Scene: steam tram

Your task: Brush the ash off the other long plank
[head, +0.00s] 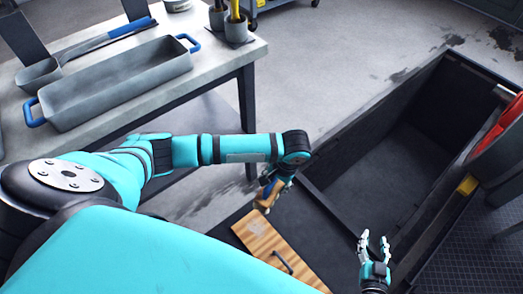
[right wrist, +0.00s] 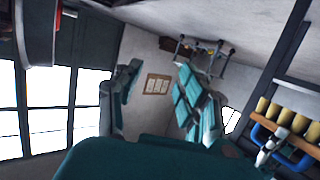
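A light wooden plank (head: 262,240) with a dark handle lies at the bottom middle of the head view, on a dark surface beside the open bin. My own body hides its lower end. My left gripper (head: 273,188) points down above the plank's far end. It appears closed on a small brush (head: 264,202) with blue and tan parts; the fingers are mostly hidden. My right gripper (head: 374,239) is open and empty, fingers up, right of the plank by the bin's near wall.
A large dark open bin (head: 340,138) fills the right, with a red item (head: 503,122) at its right edge. A grey table (head: 215,70) at left bears a metal tray (head: 120,92) with blue handles. The right wrist view shows windows (right wrist: 45,110) and a rack with yellow rollers (right wrist: 282,118).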

